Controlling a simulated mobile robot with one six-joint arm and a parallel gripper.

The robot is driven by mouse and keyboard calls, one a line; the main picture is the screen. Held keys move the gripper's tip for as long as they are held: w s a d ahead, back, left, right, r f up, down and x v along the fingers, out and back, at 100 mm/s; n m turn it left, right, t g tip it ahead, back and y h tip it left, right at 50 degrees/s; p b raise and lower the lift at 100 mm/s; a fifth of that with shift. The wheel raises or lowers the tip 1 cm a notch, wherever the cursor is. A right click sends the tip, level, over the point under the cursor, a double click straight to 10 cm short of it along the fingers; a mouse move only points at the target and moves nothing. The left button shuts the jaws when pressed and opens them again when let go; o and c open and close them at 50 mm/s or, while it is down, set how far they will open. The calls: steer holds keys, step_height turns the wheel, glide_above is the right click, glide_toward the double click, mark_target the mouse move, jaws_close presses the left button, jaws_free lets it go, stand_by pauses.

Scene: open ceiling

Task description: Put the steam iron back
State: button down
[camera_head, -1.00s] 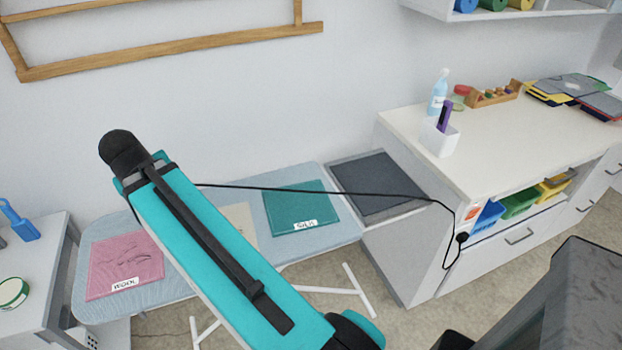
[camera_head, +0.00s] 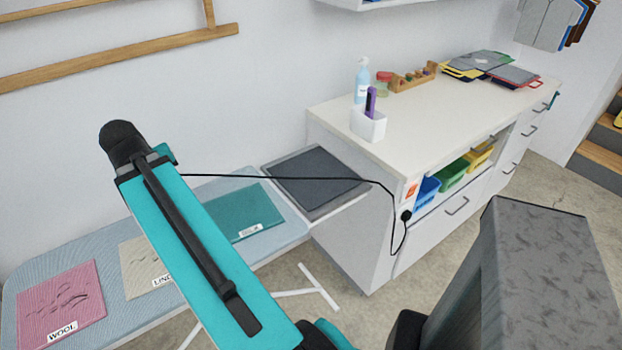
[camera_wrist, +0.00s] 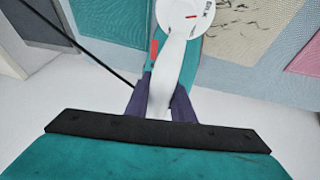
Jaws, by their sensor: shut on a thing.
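The steam iron shows in the wrist view, with a white handle (camera_wrist: 172,65), a round white dial and teal parts. My gripper (camera_wrist: 160,98) has its dark purple fingers shut on the handle. The iron appears held over or near the ironing board (camera_head: 88,245); its height is unclear. In the head view my teal arm hides the gripper and iron. A black cord (camera_head: 320,178) runs from behind the arm to a plug (camera_head: 405,215) on the cabinet's end.
Cloths labelled wool (camera_head: 62,303), linen (camera_head: 148,263) and silk (camera_head: 240,212) lie on the board. The white cabinet (camera_head: 430,120) carries a spray bottle (camera_head: 362,82), a white holder (camera_head: 368,125) and folders (camera_head: 490,66). Its side wall rises beside the pad. Floor shows in front.

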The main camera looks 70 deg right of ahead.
steer(key=s+d+m+g+b, duration=0.1)
steer(key=s+d+m, duration=0.3)
steer(key=s+d, duration=0.7)
steer(key=s+d+f+m+g+b, duration=0.1)
steer(key=s+d+m, duration=0.3)
steer(key=s+d, duration=0.8)
steer(key=s+g+b, duration=0.1)
steer(key=s, duration=0.6)
steer(key=shift+d+f+b, duration=0.15)
steer(key=shift+f+b, duration=0.1)
steer(key=shift+b, duration=0.15)
steer(key=shift+w+d+r+p, duration=0.1)
steer(key=shift+p, duration=0.2)
steer(key=d+f+p, duration=0.1)
steer(key=d+p, duration=0.7)
steer(key=d, duration=0.8)
steer(key=shift+w+f, duration=0.3)
steer(key=shift+a+f, duration=0.1)
steer(key=shift+f+p, duration=0.85)
steer(key=shift+f, duration=0.85)
